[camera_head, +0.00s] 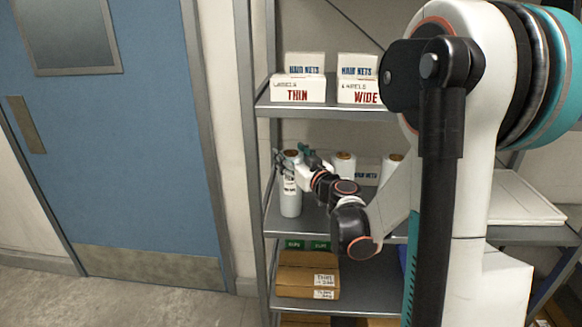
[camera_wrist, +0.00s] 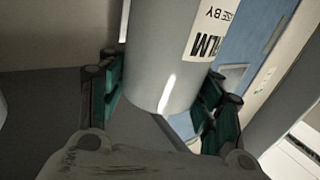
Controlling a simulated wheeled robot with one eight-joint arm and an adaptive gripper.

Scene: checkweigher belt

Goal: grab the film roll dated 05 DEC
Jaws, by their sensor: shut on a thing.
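A pale grey film roll (camera_head: 290,199) stands at the left end of the middle shelf in the head view. My gripper (camera_head: 290,164) is at its upper part and shut on it. In the wrist view the same film roll (camera_wrist: 165,60) lies between the green-padded fingers of my gripper (camera_wrist: 162,98). Its label shows upside down with "USE BY" and "FILM" partly in view; no date can be read. Two more film rolls, one in the middle (camera_head: 344,168) and one to the right (camera_head: 392,168), stand farther right on the shelf, their dates not readable.
The middle shelf (camera_head: 318,222) has bare room in front of the rolls. Label boxes marked THIN (camera_head: 298,90) and WIDE (camera_head: 360,92) stand on the shelf above. A cardboard box (camera_head: 305,272) sits below. A shelf post (camera_head: 252,150) stands close left of the held roll.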

